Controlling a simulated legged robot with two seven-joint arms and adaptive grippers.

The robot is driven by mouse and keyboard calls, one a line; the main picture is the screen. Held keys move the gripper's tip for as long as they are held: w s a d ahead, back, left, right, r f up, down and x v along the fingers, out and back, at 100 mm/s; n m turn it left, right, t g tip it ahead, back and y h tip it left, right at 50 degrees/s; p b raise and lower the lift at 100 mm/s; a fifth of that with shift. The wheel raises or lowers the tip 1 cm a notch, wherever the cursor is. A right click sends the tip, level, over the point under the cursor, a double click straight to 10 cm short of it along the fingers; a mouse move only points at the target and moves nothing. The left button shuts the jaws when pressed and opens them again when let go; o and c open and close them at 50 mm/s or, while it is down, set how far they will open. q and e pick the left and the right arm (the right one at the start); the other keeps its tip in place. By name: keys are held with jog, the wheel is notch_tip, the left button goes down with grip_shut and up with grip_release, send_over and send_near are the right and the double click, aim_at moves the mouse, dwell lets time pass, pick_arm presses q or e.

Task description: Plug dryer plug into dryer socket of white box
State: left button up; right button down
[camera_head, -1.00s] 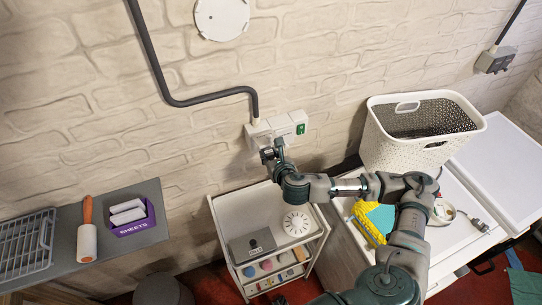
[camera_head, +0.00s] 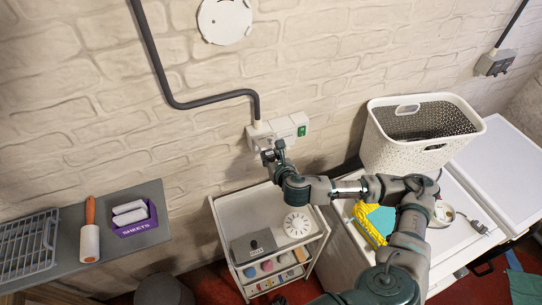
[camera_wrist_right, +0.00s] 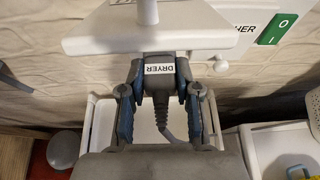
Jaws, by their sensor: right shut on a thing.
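The white box (camera_head: 278,130) is mounted on the brick wall, with a green switch on its right side. In the right wrist view, the white box (camera_wrist_right: 212,28) fills the top, with a partly hidden label ending in "HER" and a green switch (camera_wrist_right: 277,29). My right gripper (camera_head: 272,153) is at the box's lower left edge. It is shut on the dryer plug (camera_wrist_right: 159,72), a grey plug labelled DRYER, with its cord trailing back between the fingers. The plug's front meets the box's lower edge in this view; I cannot tell whether it is in the socket. My left gripper is not in view.
A white trolley (camera_head: 215,225) stands below the box. A white laundry basket (camera_head: 405,150) sits on the white surface at right, beside a yellow cloth (camera_head: 367,222). A grey shelf (camera_head: 150,190) holds a lint roller (camera_head: 90,240) and purple sheets box (camera_head: 134,219).

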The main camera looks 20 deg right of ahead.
aim_at(268, 151)
jog(key=shift+a, duration=0.1)
dwell(0.3)
jog(key=shift+r+p, duration=0.1)
jog(key=shift+p, duration=0.35)
dwell(0.5)
jog(key=shift+p, duration=0.45)
jog(key=shift+w+p, duration=0.8)
jog(key=shift+w, duration=0.8)
jog(key=c, duration=0.7)
grip_release()
jog(key=shift+w, duration=0.1)
jog(key=shift+c, duration=0.2)
